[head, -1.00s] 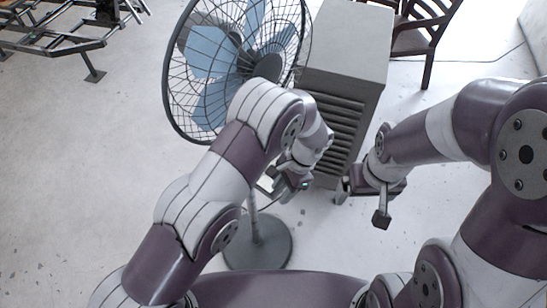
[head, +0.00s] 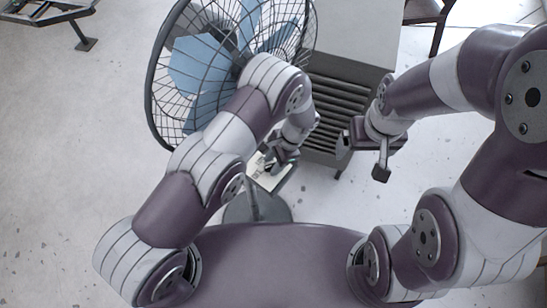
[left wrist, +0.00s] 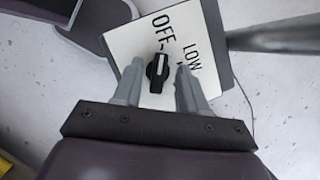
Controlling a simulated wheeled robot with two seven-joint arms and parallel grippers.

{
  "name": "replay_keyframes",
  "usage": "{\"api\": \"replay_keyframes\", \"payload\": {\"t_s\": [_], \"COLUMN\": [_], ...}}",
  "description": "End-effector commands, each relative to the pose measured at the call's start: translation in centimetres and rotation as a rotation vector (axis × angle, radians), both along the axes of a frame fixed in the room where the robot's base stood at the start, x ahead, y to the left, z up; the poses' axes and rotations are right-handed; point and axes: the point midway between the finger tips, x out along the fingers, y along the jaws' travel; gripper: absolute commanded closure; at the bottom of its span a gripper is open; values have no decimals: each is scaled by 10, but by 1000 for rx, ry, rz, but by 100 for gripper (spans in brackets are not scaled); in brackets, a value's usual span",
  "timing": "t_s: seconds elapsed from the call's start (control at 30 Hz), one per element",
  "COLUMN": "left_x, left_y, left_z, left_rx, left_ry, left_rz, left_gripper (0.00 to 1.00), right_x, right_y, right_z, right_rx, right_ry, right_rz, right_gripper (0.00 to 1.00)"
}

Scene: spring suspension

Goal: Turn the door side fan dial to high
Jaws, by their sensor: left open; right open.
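The fan dial is a black knob (left wrist: 158,68) with a light stripe on a white panel marked OFF and LOW (left wrist: 206,30). The stripe points roughly toward the OFF mark; other markings are hidden. My left gripper (left wrist: 158,82) is open, one finger on each side of the knob; I cannot tell whether they touch it. In the head view my left gripper (head: 279,158) is at the small panel (head: 268,181) below the blue-bladed fan (head: 205,70). My right gripper (head: 372,152) is open and empty, to the right.
The fan's round grey base (head: 238,212) stands on the pale floor in front of me.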

Motion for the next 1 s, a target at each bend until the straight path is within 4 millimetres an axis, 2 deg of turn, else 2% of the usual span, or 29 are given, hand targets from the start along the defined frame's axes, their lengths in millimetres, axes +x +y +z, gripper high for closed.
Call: {"api": "replay_keyframes", "payload": {"t_s": [0.23,0.3,0.37,0.73,1.0], "left_x": [0,0,0,0,-1], "left_y": [0,0,0,0,-1], "left_z": [-2,-2,-2,-3,-4], "left_rx": [-1,-1,-1,-2,-1], "left_ry": [0,0,0,-1,0], "left_rz": [0,0,0,-26,-178], "left_gripper": [58,81,100,100,100], "right_x": [0,0,0,0,0], "right_y": [0,0,0,0,0], "right_z": [0,0,0,-2,-12], "right_rx": [0,0,0,0,0], "right_ry": [0,0,0,0,0], "right_rz": [0,0,0,0,0], "right_gripper": [7,7,7,7,7]}}
